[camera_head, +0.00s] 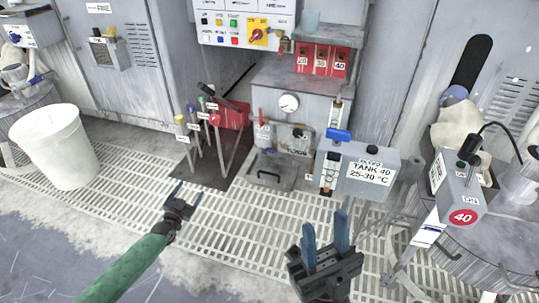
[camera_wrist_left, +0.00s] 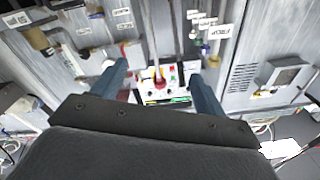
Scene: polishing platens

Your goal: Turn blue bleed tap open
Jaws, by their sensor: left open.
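My right gripper (camera_head: 326,226) is open and empty in front of and below the box.
Several upright levers (camera_head: 197,130) with coloured knobs stand behind my left gripper. A white bin (camera_head: 55,150) stands at left, a grey box marked 40 (camera_head: 455,195) at right.

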